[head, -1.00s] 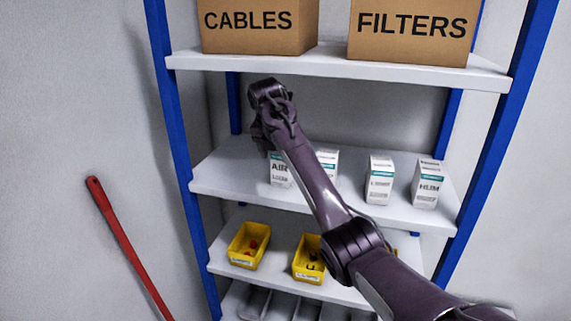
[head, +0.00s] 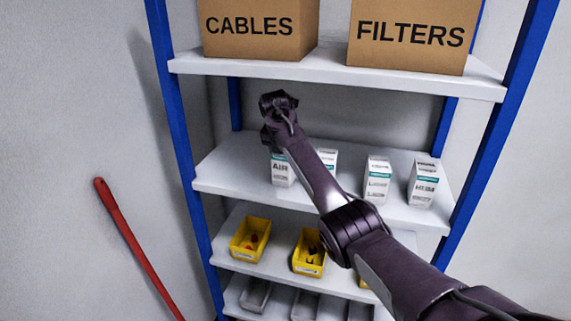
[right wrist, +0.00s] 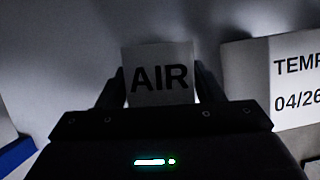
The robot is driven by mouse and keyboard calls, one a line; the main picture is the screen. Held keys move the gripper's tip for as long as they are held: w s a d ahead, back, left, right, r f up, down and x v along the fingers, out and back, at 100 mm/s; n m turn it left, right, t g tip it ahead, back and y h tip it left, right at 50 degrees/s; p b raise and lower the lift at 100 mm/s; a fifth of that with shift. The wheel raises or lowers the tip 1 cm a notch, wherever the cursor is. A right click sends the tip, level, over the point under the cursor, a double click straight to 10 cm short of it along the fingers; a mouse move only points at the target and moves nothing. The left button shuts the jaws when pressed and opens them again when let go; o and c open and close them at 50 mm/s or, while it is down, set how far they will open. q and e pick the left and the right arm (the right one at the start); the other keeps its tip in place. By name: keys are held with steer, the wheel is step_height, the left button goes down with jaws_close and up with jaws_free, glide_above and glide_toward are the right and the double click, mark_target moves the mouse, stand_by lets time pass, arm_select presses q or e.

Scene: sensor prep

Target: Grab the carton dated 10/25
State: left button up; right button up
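Several white cartons with teal bands stand on the middle shelf (head: 240,185): the AIR carton (head: 282,172), a second partly behind my right arm (head: 329,158), a third (head: 377,182) and a HUM carton (head: 423,184) at the right. My right gripper (head: 270,118) is above and in front of the AIR carton. In the right wrist view the open right gripper (right wrist: 158,85) has a finger on each side of the AIR carton (right wrist: 160,60); its date is hidden. A TEMP carton (right wrist: 285,85) dated 04/26 is to the right. My left gripper is not in view.
CABLES (head: 255,30) and FILTERS (head: 408,35) boxes sit on the upper shelf, above my arm. Yellow bins (head: 250,240) are on the shelf below. Blue posts (head: 180,130) bound the rack. A red pole (head: 135,245) leans at the left.

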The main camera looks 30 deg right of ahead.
steer(key=c, duration=0.7)
steer(key=shift+r, duration=0.15)
